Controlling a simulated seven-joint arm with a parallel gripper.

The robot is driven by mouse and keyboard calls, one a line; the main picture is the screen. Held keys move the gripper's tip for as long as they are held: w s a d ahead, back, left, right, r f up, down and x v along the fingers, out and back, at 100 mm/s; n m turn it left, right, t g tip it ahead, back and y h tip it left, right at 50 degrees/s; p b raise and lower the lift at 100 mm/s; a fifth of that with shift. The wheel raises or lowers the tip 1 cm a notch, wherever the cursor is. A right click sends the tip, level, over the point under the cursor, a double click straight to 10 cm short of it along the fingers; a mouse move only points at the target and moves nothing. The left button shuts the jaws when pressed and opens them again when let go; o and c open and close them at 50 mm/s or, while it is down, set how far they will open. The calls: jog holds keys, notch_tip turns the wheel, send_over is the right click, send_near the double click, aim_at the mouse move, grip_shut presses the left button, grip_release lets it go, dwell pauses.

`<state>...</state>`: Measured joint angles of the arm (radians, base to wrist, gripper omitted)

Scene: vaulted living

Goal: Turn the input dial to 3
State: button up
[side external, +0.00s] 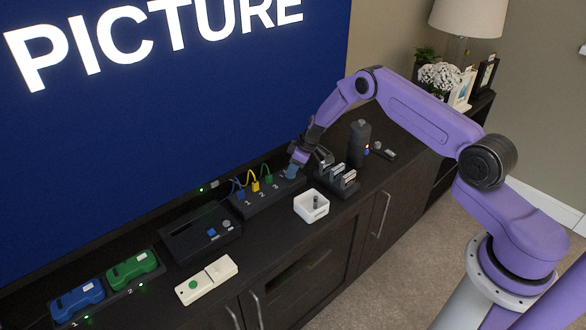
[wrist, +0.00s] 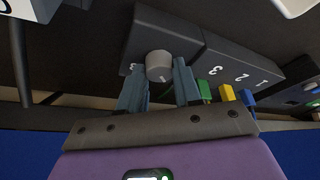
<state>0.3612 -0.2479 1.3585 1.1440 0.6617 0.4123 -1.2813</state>
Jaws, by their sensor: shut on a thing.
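The input dial (wrist: 159,66) is a round light-grey knob on the dark switch box (wrist: 228,57). In the wrist view it sits between the fingers of my gripper (wrist: 160,84), which is shut on it. A small mark shows on the knob's face, too small to read surely. A white digit, apparently a 3, is on the box to the left of the knob. The digits 1, 2 and 3 stand beside the blue, yellow and green plugs. In the side view my gripper (side external: 293,170) is at the right end of the switch box (side external: 262,198) and hides the dial.
A white open box (side external: 311,207) and a black rack with upright cartridges (side external: 338,181) stand close to my gripper. A dark bottle (side external: 359,143) is behind them. A black console (side external: 200,234), a white remote-like device (side external: 206,281) and docked controllers (side external: 105,286) lie to the left.

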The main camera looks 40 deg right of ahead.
jog(key=shift+m, duration=0.4)
jog(key=m, duration=0.2)
jog(key=m+t+h, duration=0.1)
jog(key=shift+a+m+h, duration=0.15)
jog(key=shift+m+h, duration=0.15)
jog(key=shift+m, duration=0.1)
jog(key=shift+a+m+h, duration=0.2)
jog(key=shift+m+h, duration=0.6)
jog(key=shift+m, duration=1.4)
jog(key=m+h, duration=0.1)
jog(key=m, duration=0.3)
jog(key=shift+g+h, duration=0.4)
jog(key=shift+w+a+m+g+h, duration=0.1)
jog(key=shift+m+g+h, duration=0.2)
jog(key=shift+m, duration=0.95)
jog(key=shift+w+m+g+h, duration=0.1)
jog(key=shift+m+g+h, duration=0.2)
jog(key=shift+m, duration=0.95)
jog(key=shift+s, duration=0.1)
jog(key=o, duration=1)
jog(key=shift+o, duration=0.2)
